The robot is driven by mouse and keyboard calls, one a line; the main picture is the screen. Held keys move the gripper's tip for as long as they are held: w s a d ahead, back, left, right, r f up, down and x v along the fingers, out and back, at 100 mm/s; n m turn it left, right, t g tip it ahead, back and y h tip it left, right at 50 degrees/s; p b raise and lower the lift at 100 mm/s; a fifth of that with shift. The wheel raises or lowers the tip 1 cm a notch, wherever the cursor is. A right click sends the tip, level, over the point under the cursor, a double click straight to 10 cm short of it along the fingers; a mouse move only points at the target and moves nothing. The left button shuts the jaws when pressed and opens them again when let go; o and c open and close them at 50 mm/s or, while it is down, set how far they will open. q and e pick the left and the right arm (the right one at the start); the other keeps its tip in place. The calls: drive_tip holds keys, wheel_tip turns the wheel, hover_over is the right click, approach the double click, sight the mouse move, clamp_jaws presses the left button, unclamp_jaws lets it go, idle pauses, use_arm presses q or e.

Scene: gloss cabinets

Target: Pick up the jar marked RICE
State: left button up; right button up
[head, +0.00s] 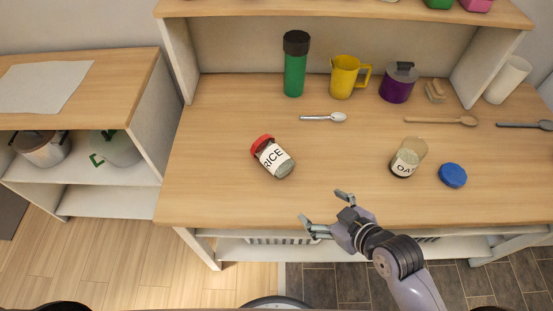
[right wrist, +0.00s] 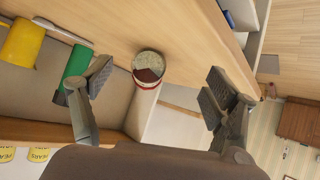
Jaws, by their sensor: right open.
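The jar marked RICE (head: 273,158) has a red lid, a white label and clear walls. It lies tilted on the wooden counter, lid toward the upper left, its base toward the lower right. In the right wrist view the jar (right wrist: 148,70) shows end-on beyond the fingers, between them in the picture. My right gripper (head: 323,206) is open and empty near the counter's front edge, to the lower right of the jar and apart from it. Its two spread fingers also show in the right wrist view (right wrist: 158,84). My left gripper is not in view.
An oat jar (head: 404,164) and a blue lid (head: 452,175) stand right of the RICE jar. A metal spoon (head: 323,117) lies behind. A green bottle (head: 295,66), yellow jug (head: 344,77) and purple canister (head: 398,84) line the back. The counter around the RICE jar is clear.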

sight(288, 168)
drive_tip(key=w+a, duration=0.2)
drive_tip(key=w, duration=0.2)
drive_tip(key=w+a+f+n+t+y, duration=0.1)
drive_tip(key=w+a, duration=0.2)
drive_tip(key=w, duration=0.1)
drive_tip(key=w+a+f+t+y+p, duration=0.1)
drive_tip(key=w+a, duration=0.2)
drive_tip(key=w, duration=0.1)
drive_tip(key=shift+w+a+n, duration=0.1)
drive_tip(key=shift+w+n, duration=0.15)
drive_tip(key=shift+n, duration=0.05)
drive_tip(key=x, duration=0.3)
drive_tip(key=p+x, duration=0.1)
drive_tip(key=shift+w+a+r, duration=0.15)
drive_tip(key=shift+w+a, duration=0.05)
drive_tip(key=shift+a, duration=0.25)
drive_tip(key=shift+w+a, duration=0.15)
drive_tip(key=shift+w, duration=0.1)
drive_tip(key=c, duration=1.5)
drive_tip(key=shift+c, duration=0.2)
